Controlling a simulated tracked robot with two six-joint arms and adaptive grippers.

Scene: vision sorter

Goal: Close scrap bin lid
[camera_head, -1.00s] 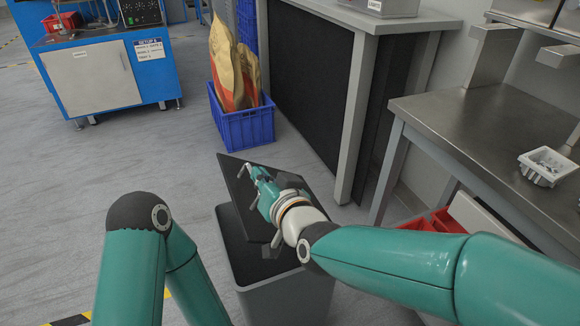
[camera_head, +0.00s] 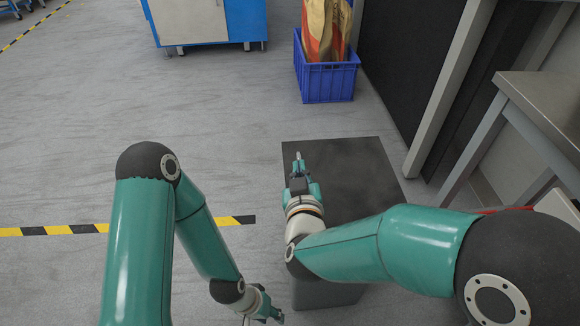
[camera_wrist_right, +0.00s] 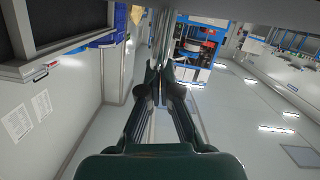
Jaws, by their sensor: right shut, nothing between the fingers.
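The scrap bin (camera_head: 330,293) is a grey box at the lower middle of the head view. Its dark lid (camera_head: 352,170) lies over the top and looks roughly flat; my right arm hides its near part, so I cannot tell if it is fully seated. My right gripper (camera_head: 299,162) is shut and empty over the lid's left side; whether it touches the lid is unclear. Its closed fingers also show in the right wrist view (camera_wrist_right: 161,80). My left gripper (camera_head: 277,316) is low at the bottom edge, left of the bin, its jaws too small to judge.
A blue crate (camera_head: 328,84) with bags stands beyond the bin. A blue-and-white cabinet (camera_head: 205,22) is at the back. The floor to the left is clear, with a striped tape line (camera_head: 60,230).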

